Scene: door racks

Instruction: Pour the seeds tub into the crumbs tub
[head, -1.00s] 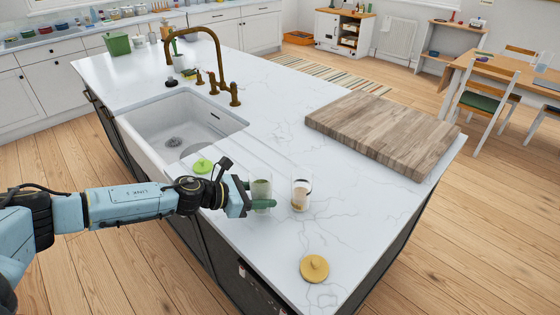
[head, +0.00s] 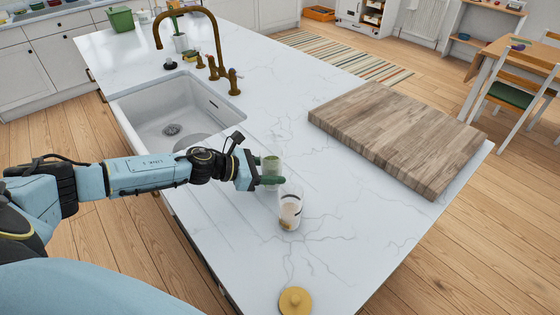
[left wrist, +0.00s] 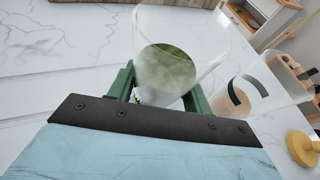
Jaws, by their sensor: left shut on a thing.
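The seeds tub (head: 271,165), clear with green contents, is between the green fingers of my left gripper (head: 266,181). The gripper is shut on it, and the tub looks near upright; I cannot tell if it touches the counter. In the left wrist view the seeds tub (left wrist: 166,68) stands between the fingers (left wrist: 160,90), with its open mouth showing. The crumbs tub (head: 290,211), clear with pale brown contents and a dark mark, stands open on the counter, just right of and nearer than the seeds tub. It also shows at right in the left wrist view (left wrist: 250,92). My right gripper is out of view.
A yellow lid (head: 295,301) lies on the white counter (head: 345,235) near its front edge. A thick wooden board (head: 395,135) lies at the right. The sink (head: 175,115) and brass tap (head: 213,50) are behind my left arm. The counter between board and tubs is clear.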

